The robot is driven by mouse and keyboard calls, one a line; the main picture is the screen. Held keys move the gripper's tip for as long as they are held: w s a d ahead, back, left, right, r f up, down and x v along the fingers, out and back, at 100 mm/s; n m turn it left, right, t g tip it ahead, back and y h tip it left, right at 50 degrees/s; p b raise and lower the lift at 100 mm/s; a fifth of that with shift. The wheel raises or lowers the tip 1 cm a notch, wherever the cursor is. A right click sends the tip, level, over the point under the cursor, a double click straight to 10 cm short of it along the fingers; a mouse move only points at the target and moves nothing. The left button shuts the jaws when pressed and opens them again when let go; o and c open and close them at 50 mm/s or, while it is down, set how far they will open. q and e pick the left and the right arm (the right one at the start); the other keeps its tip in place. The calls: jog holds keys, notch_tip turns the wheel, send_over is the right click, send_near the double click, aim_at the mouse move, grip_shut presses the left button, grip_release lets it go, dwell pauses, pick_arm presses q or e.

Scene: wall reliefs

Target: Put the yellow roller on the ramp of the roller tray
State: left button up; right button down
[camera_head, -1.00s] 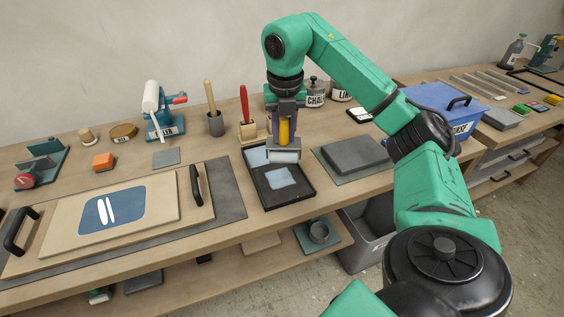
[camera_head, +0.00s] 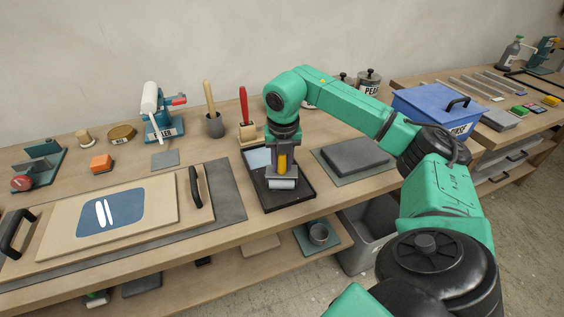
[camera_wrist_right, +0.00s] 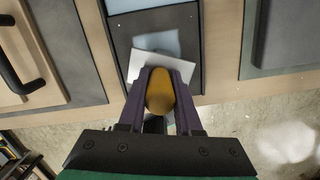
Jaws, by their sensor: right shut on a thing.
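The yellow roller has a yellow handle (camera_head: 282,162) and a pale grey cylinder (camera_head: 283,184). My right gripper (camera_head: 281,167) is shut on the handle and holds it upright, cylinder below. The black roller tray (camera_head: 302,196) lies on the bench, with a light blue patch (camera_head: 258,158) at its back end. The roller is over the front half of the tray; whether it touches is unclear. In the right wrist view the yellow handle (camera_wrist_right: 160,92) sits between the fingers, above the dark tray (camera_wrist_right: 186,62); the cylinder (camera_wrist_right: 135,66) shows beyond. My left gripper is out of view.
A framed board with a black handle (camera_head: 197,186) lies left of the tray. A grey slab (camera_head: 355,155) on a mat lies to its right. A red-handled brush (camera_head: 244,105) stands behind. The bench's front edge is close to the tray.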

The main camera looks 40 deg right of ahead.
jog(key=shift+s+f, duration=0.15)
jog(key=shift+f, duration=0.3)
jog(key=c, duration=0.6)
grip_release()
jog(key=shift+f, duration=0.1)
jog(key=shift+r, duration=0.3)
jog(key=r, duration=1)
jog(key=shift+s+a+r, duration=0.15)
jog(key=shift+a, duration=0.1)
jog(key=shift+s+r+p, duration=0.25)
jog(key=shift+r+p, duration=0.8)
jog(key=shift+r, duration=0.2)
jog(key=shift+w+f, duration=0.1)
